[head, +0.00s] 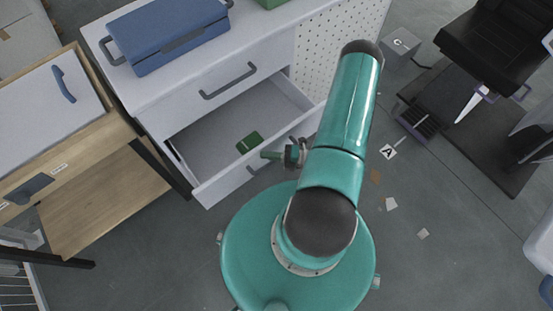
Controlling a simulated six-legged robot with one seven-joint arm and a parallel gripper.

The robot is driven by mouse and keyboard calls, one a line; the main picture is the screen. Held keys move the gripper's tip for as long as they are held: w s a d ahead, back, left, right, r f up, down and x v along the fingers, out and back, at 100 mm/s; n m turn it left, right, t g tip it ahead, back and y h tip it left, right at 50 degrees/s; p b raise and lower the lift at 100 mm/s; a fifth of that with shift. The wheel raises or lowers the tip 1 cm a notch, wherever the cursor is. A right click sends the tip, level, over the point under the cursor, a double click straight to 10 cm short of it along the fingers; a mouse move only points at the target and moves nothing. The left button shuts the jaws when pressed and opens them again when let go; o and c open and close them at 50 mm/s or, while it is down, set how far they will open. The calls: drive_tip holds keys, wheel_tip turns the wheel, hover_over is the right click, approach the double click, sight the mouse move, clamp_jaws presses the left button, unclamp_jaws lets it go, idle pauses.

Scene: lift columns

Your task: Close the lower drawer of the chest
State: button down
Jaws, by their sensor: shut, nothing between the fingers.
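The white chest (145,92) stands at upper centre in the head view. Its upper drawer (258,62) is shut, with a dark bar handle (228,82). The lower drawer (205,138) is pulled well out toward my body, and its inside shows. A small green object (249,142) lies in it. My gripper (267,154) is at the right part of the lower drawer's front panel (222,186), shut and empty. From this view I cannot tell whether it touches the panel. My arm hides the right end of the drawer.
A blue toolbox (172,38) sits on the chest top. A wooden bench (100,195) stands close at left. A black chair (490,45) and a small grey box marked C (400,48) are at upper right. Paper scraps lie on the floor at right.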

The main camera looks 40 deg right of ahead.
drive_tip(key=shift+w, duration=0.2)
drive_tip(key=w, duration=2.4)
drive_tip(key=shift+w, duration=0.35)
